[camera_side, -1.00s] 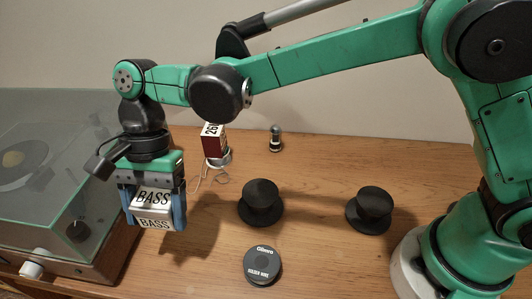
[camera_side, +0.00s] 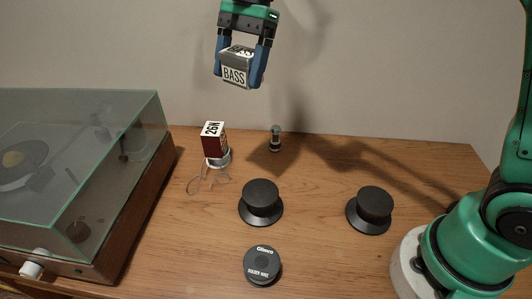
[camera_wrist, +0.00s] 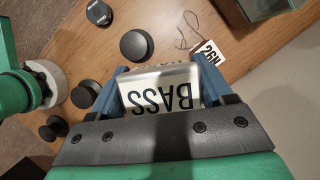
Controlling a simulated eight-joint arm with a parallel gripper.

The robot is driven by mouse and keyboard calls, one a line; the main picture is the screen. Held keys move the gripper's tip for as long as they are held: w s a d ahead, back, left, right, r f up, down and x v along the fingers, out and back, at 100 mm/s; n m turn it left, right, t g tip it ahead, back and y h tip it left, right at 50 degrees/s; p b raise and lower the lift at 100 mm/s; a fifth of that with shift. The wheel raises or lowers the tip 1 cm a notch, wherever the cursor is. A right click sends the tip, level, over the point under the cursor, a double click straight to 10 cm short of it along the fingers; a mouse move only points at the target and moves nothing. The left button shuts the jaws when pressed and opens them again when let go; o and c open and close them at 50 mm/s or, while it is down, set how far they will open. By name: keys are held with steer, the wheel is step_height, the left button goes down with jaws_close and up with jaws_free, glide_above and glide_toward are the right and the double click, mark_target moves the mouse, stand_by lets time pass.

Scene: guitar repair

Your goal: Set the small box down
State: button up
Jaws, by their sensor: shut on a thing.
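The small box (camera_side: 236,68) is silvery grey with "BASS" printed on white faces. My gripper (camera_side: 240,72) is shut on it, with a blue finger on each side, and holds it high above the back of the table in the side view. Nothing touches it from below. In the wrist view the box (camera_wrist: 160,88) sits between the two blue fingers, its "BASS" face towards the camera. The wooden table (camera_side: 320,220) lies well below it.
A turntable (camera_side: 75,185) with a glassy lid fills the left. A red and white box marked "26N" (camera_side: 213,140) stands by a metal ring and thin wire. Two black knobs (camera_side: 261,200) (camera_side: 371,207), a solder tin (camera_side: 262,264) and a small jar-like piece (camera_side: 275,140) stand on the table.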

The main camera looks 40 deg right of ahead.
steer(key=s+d+m+t, duration=0.25)
steer(key=d+m, duration=0.25)
steer(key=d, duration=1)
steer(key=m+t+h, duration=0.1)
steer(key=m+t, duration=0.1)
steer(key=m, duration=0.5)
glide_above(370, 155)
steer(key=s, duration=0.1)
steer(key=f, duration=1.4)
steer(key=d+f, duration=0.1)
steer(key=f, duration=0.6)
steer(key=shift+f, duration=0.1)
steer(key=o, duration=1.2)
steer(key=shift+o, duration=0.2)
